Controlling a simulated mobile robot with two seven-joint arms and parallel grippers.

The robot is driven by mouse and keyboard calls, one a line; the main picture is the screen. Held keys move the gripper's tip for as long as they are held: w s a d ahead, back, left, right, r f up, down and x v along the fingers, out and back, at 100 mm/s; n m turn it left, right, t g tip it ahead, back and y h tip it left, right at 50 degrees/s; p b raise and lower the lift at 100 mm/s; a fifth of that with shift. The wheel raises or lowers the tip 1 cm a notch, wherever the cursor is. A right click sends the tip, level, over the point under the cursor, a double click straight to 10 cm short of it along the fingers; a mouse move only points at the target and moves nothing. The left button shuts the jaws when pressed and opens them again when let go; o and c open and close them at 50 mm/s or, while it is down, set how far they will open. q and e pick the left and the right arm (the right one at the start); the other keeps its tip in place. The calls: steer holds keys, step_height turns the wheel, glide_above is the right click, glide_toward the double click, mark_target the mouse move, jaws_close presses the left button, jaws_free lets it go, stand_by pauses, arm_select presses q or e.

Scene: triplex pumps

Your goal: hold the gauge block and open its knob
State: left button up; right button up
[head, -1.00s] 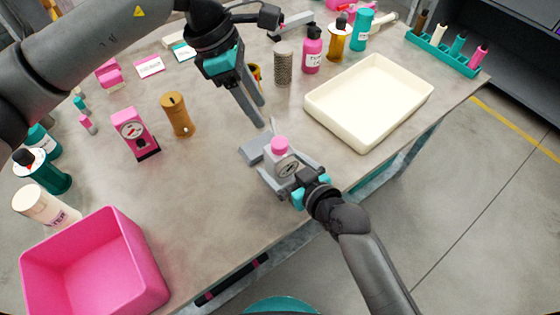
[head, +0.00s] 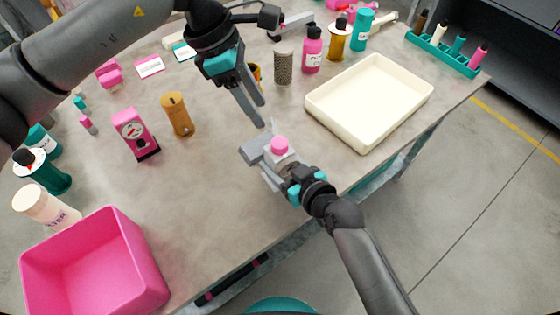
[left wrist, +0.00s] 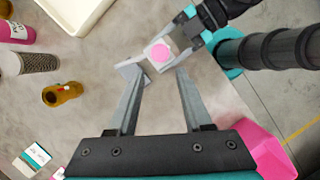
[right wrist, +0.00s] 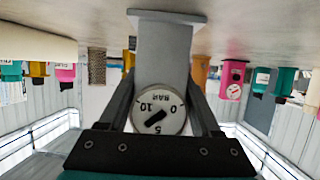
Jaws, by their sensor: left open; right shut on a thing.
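The gauge block is a pale block with a pink knob (head: 279,145) on top and a grey foot plate (head: 252,149), standing near the table's front edge. The knob also shows in the left wrist view (left wrist: 162,52). A round dial (right wrist: 158,111) faces the right wrist camera, upside down, with a black pointer. My right gripper (head: 281,168) is shut on the gauge block, one finger on each side; its fingers partly hide the block. My left gripper (head: 262,115) is open and empty, above the table and beyond the knob, apart from it.
A cream tray (head: 318,108) stands right of the block. A pink bin (head: 150,255) is at the front left. A pink gauge block (head: 135,133) and a brown cylinder (head: 177,115) stand to the left. Bottles line the back. The table between block and bin is clear.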

mark_target(280, 142)
jaws_close()
arm_select(q)
steer(key=shift+o, duration=0.4)
steer(key=shift+o, duration=0.8)
steer(key=shift+d, duration=0.15)
steer(key=shift+o, duration=0.7)
steer(key=shift+d+r, duration=0.15)
steer(key=shift+d, duration=0.15)
steer(key=shift+d+r+m+y, duration=0.25)
steer(key=shift+d+m+y, duration=0.15)
steer(key=shift+d+y, duration=0.1)
steer(key=shift+d+r+m+y, duration=0.2)
steer(key=shift+d+m+y, duration=0.2)
steer(key=shift+d, duration=0.05)
steer(key=f, duration=0.3)
steer(key=d+f+y, duration=0.1)
steer(key=f, duration=0.3)
steer(key=f+m+y, duration=0.1)
steer(key=f, duration=0.2)
steer(key=shift+d+f, duration=0.2)
steer(key=shift+f, duration=0.2)
